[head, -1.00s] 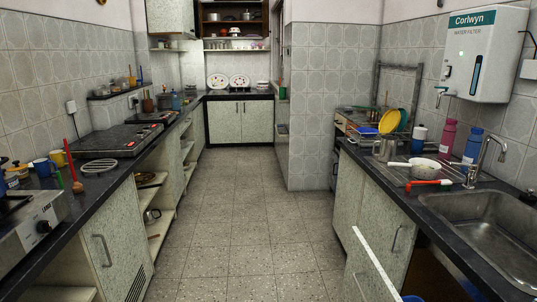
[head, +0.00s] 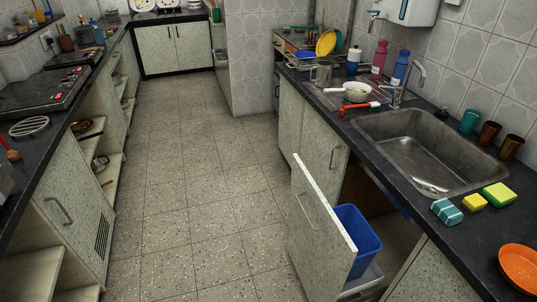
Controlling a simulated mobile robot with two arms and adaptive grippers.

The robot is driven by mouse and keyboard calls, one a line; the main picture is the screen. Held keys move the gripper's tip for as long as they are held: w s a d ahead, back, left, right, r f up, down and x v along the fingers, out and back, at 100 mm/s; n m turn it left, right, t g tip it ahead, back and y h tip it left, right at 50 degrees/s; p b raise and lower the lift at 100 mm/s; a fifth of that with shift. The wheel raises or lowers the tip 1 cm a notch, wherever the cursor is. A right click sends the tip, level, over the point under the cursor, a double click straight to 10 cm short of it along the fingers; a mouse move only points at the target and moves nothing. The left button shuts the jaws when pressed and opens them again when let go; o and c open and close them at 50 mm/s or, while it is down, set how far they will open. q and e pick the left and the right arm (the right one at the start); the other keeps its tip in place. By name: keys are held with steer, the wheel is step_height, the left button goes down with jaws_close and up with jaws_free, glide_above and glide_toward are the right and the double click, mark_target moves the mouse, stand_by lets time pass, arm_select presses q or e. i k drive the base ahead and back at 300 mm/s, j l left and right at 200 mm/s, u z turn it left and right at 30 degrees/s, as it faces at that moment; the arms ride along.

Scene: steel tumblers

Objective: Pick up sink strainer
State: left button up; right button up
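I cannot clearly make out the sink strainer. A small shiny metal patch (head: 430,186) shows on the floor of the steel sink (head: 395,150), close to its near wall; I cannot tell whether it is the strainer or the drain. A small dark object (head: 442,114) sits on the counter behind the sink, too small to identify. Neither of my grippers is in view.
An open cabinet door (head: 320,215) with a blue bin (head: 357,240) juts into the aisle below the sink. Sponges (head: 497,194), a striped cloth-like block (head: 447,211) and an orange bowl (head: 520,268) lie on the counter. The tiled floor (head: 195,190) is clear.

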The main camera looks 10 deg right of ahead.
mark_target(432, 189)
steer(key=z, duration=1.7)
